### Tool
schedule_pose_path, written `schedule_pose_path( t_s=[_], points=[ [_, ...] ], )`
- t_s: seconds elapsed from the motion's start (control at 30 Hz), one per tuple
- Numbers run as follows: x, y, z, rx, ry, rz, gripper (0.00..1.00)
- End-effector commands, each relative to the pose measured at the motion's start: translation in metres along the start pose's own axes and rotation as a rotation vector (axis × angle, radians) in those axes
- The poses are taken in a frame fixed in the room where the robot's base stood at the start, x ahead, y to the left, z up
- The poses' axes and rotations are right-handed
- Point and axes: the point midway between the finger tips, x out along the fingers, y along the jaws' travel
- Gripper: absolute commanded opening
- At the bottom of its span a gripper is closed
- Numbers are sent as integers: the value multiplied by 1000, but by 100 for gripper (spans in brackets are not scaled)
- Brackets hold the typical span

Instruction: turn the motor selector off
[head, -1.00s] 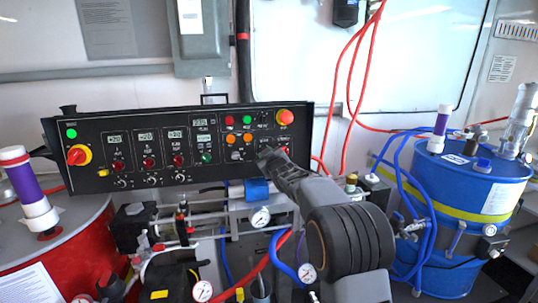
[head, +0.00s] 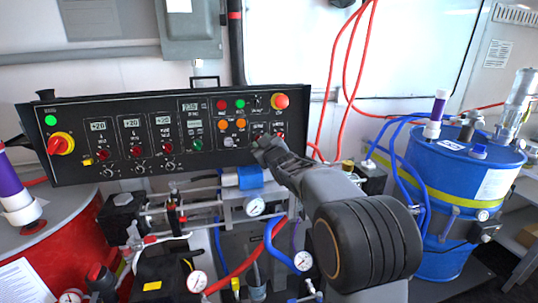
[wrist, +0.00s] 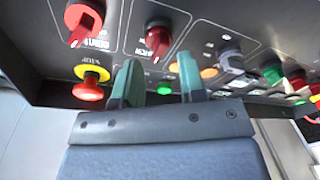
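The black control panel (head: 80,172) carries two red selector knobs at its lower right. In the wrist view one knob (wrist: 157,38) sits just beyond my fingertips and the other knob (wrist: 84,20) is farther left. I cannot read clearly which is the motor selector. In the head view the right knob (head: 280,136) shows, while the other is hidden behind my gripper (head: 262,143). My gripper also shows in the wrist view (wrist: 159,68), its two green fingers apart with nothing between them. The knob's red handle points toward the gap; I see no contact.
A red emergency stop on a yellow ring (wrist: 91,80) is close left of my fingers in the wrist view. Green (wrist: 165,88) and orange (wrist: 208,72) lights are near too. Below the panel are hoses and gauges (head: 256,207). A blue drum (head: 470,180) stands at right.

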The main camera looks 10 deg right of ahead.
Motion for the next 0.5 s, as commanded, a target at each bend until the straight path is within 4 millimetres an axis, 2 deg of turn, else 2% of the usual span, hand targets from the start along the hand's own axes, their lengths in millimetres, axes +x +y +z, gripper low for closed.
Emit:
schedule_pose_path(
  t_s=[0.2,0.5],
  points=[
    [-44,-2,-1,-1,7,0,37],
    [-83,-3,-4,-2,13,-3,37]
  ],
)
